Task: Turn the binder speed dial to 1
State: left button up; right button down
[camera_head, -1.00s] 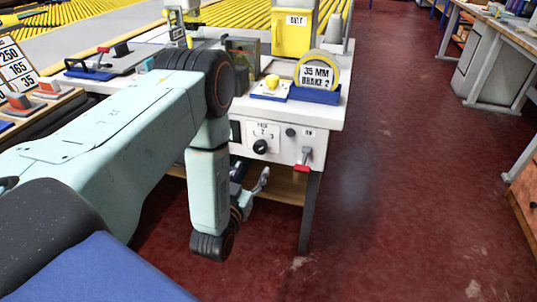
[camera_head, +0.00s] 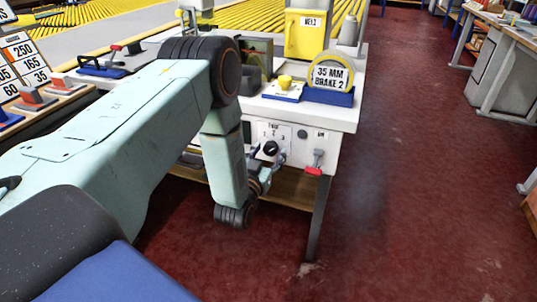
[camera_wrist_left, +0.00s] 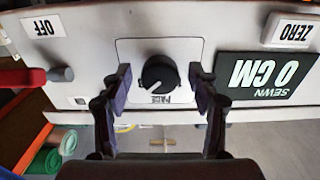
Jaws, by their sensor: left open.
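The black binder speed dial (camera_head: 270,149) sits on a white numbered plate on the table's front panel. It also shows in the left wrist view (camera_wrist_left: 158,75), which is upside down. There a pale pointer line on it runs toward the lower left. My left gripper (camera_head: 268,159) is open just in front of the dial. In the wrist view my left gripper's fingers (camera_wrist_left: 161,88) stand on either side of the dial, with gaps to it. The dial's numbers are mostly hidden or too small to read surely. My right gripper is not in view.
A red-tipped lever switch (camera_head: 315,163) is right of the dial. A tape roll (camera_head: 330,75) stands above on the table. Red floor (camera_head: 410,170) is clear to the right.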

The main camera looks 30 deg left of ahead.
pick_arm(q)
jog(key=c, duration=1.2)
jog(key=shift+o, duration=0.2)
jog(key=shift+n, duration=0.3)
jog(key=n, duration=0.8)
jog(key=shift+d+f+b, duration=0.1)
jog(key=shift+b, duration=0.2)
jog(key=n+b, duration=0.1)
jog(key=n, duration=0.4)
jog(key=shift+n+b, duration=0.5)
jog(key=shift+n, duration=1.5)
